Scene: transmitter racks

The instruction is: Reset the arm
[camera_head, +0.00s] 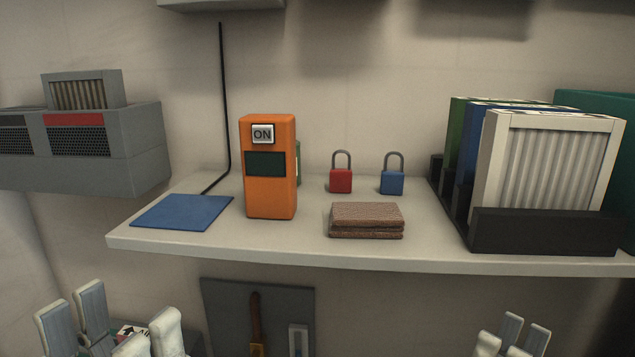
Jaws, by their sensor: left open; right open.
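My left gripper (108,328) is at the bottom left, below the shelf's front edge. Its pale fingers point up and stand apart, open. My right gripper (513,338) is at the bottom right, also below the shelf, with its fingers apart. Both are cut off by the lower picture edge, and most of both arms is out of view. I see nothing held in either gripper. A small labelled thing with a black arrow (131,331) shows behind the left fingers, partly hidden.
The shelf (330,253) holds an orange device (270,190) marked ON, a blue mat (183,212), a brown folded cloth (366,220), red (341,181) and blue padlocks (392,183), and racked filters (545,165). A grey board (225,305) with tools hangs below.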

